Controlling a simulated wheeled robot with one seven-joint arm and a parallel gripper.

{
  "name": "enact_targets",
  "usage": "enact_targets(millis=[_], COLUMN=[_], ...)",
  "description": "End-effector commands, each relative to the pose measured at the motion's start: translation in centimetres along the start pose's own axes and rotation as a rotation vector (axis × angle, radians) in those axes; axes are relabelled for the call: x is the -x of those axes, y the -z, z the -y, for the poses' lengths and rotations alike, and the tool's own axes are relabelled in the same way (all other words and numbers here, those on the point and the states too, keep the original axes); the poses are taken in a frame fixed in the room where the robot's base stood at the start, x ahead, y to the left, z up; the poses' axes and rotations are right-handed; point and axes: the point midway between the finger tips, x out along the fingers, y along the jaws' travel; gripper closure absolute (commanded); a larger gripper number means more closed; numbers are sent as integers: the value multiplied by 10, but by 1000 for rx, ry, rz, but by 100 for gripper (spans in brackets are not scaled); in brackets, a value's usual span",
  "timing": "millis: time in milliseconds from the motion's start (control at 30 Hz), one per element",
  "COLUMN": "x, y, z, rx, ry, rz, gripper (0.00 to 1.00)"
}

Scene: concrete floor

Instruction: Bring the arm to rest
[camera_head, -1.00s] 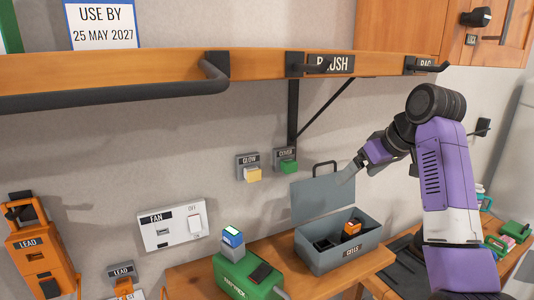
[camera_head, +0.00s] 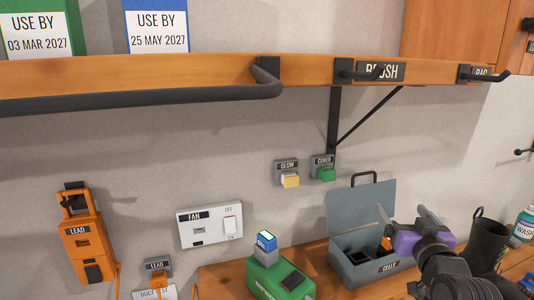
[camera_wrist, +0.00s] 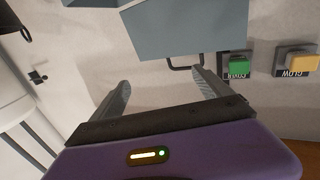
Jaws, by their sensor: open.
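My gripper (camera_head: 403,215) is at the right of the head view, in front of the open grey box labelled CELLS (camera_head: 363,269). Its two grey fingers point up and stand apart, with nothing between them. In the wrist view my gripper (camera_wrist: 160,88) also shows open and empty, with the box's grey lid (camera_wrist: 190,28) and its black handle beyond the fingertips. The purple wrist and dark arm joints hide the right part of the box. I cannot tell how far the fingers are from the lid.
A green unit (camera_head: 280,278) with a blue-topped block (camera_head: 265,242) stands left of the box. Black boots (camera_head: 487,240) and a WASH bottle (camera_head: 524,226) stand at right. A wooden shelf (camera_head: 220,70) with hooks runs above. GLOW (camera_head: 290,181) and COVER (camera_head: 327,174) buttons are on the wall.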

Motion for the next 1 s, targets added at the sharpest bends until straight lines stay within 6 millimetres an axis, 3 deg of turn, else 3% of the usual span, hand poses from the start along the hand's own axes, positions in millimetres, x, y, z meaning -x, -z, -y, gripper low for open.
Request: enact_targets(millis=[33,100,400,700,1000], x=[17,40,150,268,380], y=[-19,-36,-95,-128,-141], z=[4,8,28,45,59], rx=[-8,-14,-31,-29,-14], ry=[-5,-13,-27,-16,19], rz=[-13,-41,-124,-148,-95], gripper=[11,11,11,11,11])
